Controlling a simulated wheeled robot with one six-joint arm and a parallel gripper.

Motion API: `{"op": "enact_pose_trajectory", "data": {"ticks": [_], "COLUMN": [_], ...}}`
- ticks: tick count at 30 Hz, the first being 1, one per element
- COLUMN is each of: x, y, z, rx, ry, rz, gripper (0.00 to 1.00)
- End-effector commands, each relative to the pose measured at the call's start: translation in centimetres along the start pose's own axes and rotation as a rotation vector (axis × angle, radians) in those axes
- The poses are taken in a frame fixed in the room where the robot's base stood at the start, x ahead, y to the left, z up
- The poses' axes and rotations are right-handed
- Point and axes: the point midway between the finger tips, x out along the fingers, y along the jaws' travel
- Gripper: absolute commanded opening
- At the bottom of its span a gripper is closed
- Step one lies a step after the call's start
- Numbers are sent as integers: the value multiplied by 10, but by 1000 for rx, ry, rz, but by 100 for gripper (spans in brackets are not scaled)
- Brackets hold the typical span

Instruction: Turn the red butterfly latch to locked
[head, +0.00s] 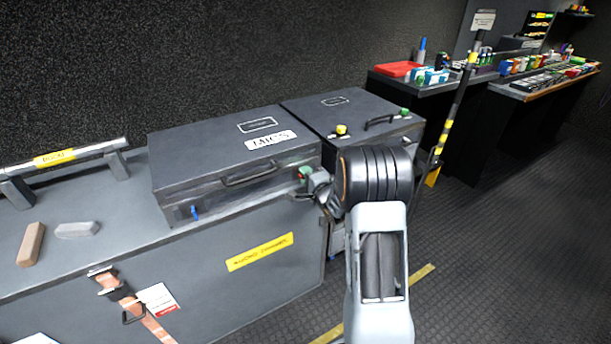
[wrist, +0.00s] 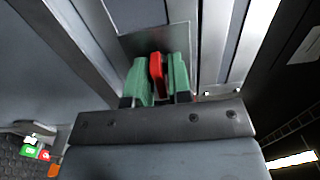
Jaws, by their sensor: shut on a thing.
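The red butterfly latch (wrist: 156,75) shows in the wrist view as an upright red tab in front of a grey metal plate. The green fingers of my gripper (wrist: 159,82) stand on both sides of it and are shut on it. In the head view my gripper (head: 306,176) is at the front right corner of the dark case labelled MICS (head: 209,154). The red latch is hidden there behind my gripper and arm. How far the latch is turned I cannot tell.
The MICS case rests on a large grey trunk (head: 262,277). A blue latch (head: 195,212) is at its front left. A second dark case (head: 350,108) with yellow and green knobs stands to the right. A striped pole (head: 451,112) leans right of my arm. Open floor lies at the right.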

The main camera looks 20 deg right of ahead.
Motion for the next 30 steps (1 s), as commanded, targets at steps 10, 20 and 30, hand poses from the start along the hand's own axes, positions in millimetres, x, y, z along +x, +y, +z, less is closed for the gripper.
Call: {"op": "enact_pose_trajectory", "data": {"ticks": [10,20,30], "x": [0,-8,-73], "y": [0,0,-1], "z": [0,-1,-1], "rx": [-2,-2,-1], "ry": [0,2,3], "rz": [0,1,1], "gripper": [34,34,34]}}
